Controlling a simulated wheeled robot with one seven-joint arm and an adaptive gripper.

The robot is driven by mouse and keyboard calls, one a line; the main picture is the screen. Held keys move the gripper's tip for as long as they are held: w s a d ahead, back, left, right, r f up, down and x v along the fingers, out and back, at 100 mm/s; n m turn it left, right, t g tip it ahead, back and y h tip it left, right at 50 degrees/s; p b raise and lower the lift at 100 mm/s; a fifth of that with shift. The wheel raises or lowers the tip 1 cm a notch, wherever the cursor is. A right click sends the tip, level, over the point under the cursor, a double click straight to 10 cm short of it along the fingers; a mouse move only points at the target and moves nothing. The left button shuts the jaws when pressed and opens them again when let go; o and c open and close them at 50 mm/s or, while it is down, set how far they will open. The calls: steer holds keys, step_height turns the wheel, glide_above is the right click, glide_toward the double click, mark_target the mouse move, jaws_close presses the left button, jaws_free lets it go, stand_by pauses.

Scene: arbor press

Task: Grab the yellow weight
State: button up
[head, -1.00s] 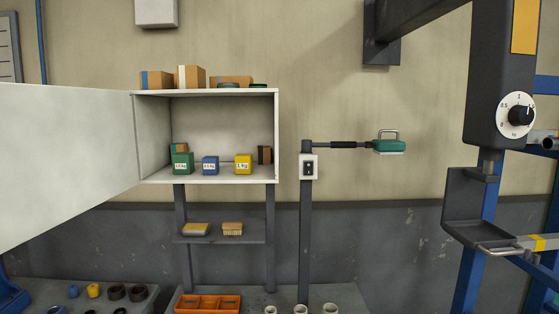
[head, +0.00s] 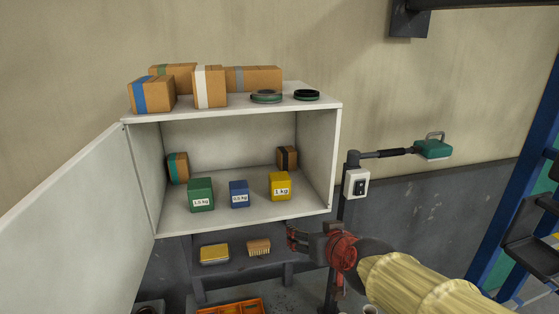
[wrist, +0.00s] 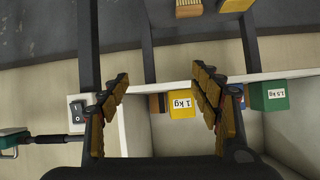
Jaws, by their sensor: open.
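The yellow weight (head: 281,186), a block marked 1 kg, stands on the floor of the open white cabinet (head: 260,218), right of the blue and green weights. My gripper (head: 291,235) is open and empty. In the head view it appears just below the cabinet's front edge, under the yellow weight. In the wrist view, which looks upside down, my gripper (wrist: 160,90) has its fingers spread, and the yellow weight (wrist: 181,104) shows between them, farther off and nearer the right finger. No finger is seen touching it.
The blue weight (head: 239,194) and green weight (head: 201,195) stand left of it. A small brown box (head: 287,158) is behind it. The cabinet's right wall (head: 322,160) and open door (head: 85,230) bound the space. A lower shelf (head: 232,264) holds a sponge and a brush.

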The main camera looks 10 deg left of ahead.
steer(key=t+p, duration=0.2)
steer(key=p, duration=0.4)
glide_toward(281, 186)
steer(key=x, duration=0.3)
steer(key=shift+w+a, duration=0.15)
steer(key=shift+w+a+f, duration=0.1)
steer(key=shift+w+a, duration=0.15)
steer(key=x, duration=0.3)
steer(key=shift+w+d+f, duration=0.1)
steer(key=shift+d+f, duration=0.05)
steer(key=shift+f, duration=0.05)
steer(key=x, duration=0.4)
steer(key=shift+w, duration=0.2)
steer(key=shift+s, duration=0.1)
steer(key=shift+c, duration=1.3)
jaws_close()
